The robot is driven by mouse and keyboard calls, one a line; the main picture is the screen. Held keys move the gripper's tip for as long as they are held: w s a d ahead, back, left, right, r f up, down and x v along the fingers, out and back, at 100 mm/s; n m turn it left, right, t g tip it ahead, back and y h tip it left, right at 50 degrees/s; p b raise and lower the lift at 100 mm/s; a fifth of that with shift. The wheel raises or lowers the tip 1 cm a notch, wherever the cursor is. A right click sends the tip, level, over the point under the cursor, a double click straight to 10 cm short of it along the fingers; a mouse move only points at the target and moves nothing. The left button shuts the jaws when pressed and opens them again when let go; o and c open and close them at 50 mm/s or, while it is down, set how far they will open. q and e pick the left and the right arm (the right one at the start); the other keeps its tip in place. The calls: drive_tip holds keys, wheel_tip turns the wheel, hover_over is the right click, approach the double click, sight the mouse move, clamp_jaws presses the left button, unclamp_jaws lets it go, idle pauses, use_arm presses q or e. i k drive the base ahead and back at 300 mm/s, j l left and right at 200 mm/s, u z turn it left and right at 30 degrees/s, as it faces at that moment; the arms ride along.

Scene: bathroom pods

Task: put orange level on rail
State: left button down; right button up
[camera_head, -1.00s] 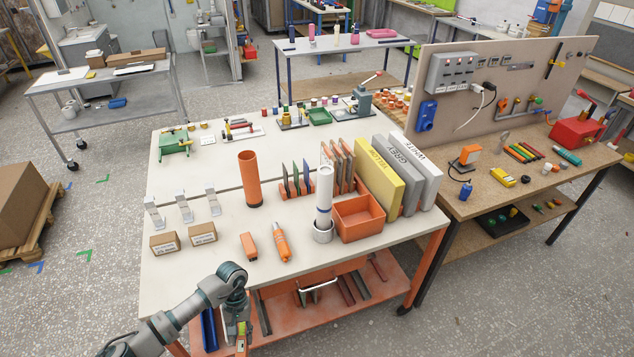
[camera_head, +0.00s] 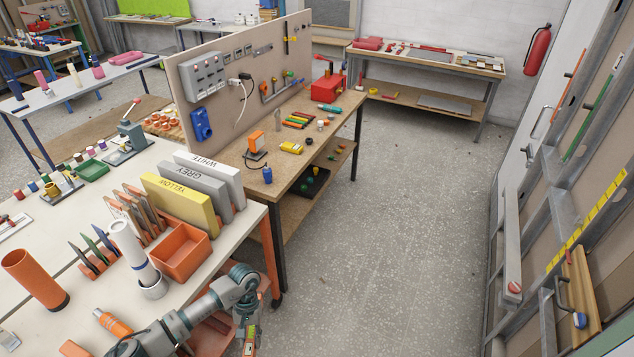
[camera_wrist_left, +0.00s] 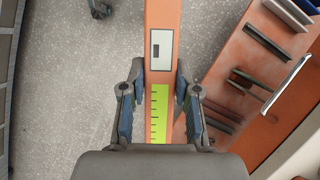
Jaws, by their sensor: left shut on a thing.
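My left gripper (camera_head: 246,322) is at the lower middle of the head view, beyond the front right corner of the white table. In the left wrist view its two fingers (camera_wrist_left: 159,105) are closed on the sides of the orange level (camera_wrist_left: 161,20). The level is a long orange bar with a pale window and a yellow-green scale. Its lower part is hidden behind the gripper body. In the head view only a small yellow-green and orange piece of the level (camera_head: 249,346) shows. I cannot tell which part is the rail; metal bars stand on the right wall. My right gripper is not in view.
The white table (camera_head: 215,266) holds an orange bin (camera_head: 181,257), thick boards and an orange tube (camera_head: 36,279). A wooden workbench (camera_head: 300,150) stands behind. Grey metal framing (camera_head: 566,210) lines the right side. The speckled floor (camera_head: 410,220) between is clear.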

sight(512, 223)
drive_tip(key=i+l+z, duration=0.2)
drive_tip(key=i+z, duration=0.15)
drive_tip(key=i, duration=0.3)
drive_tip(key=i+z, duration=0.3)
drive_tip(key=i, duration=4.05)
drive_tip(key=i+z, duration=0.35)
drive_tip(key=i+j+z, duration=0.1)
drive_tip(key=i+z, duration=0.25)
drive_tip(key=i+j+z, duration=0.15)
drive_tip(key=z, duration=2.2)
drive_tip(key=j, duration=0.1)
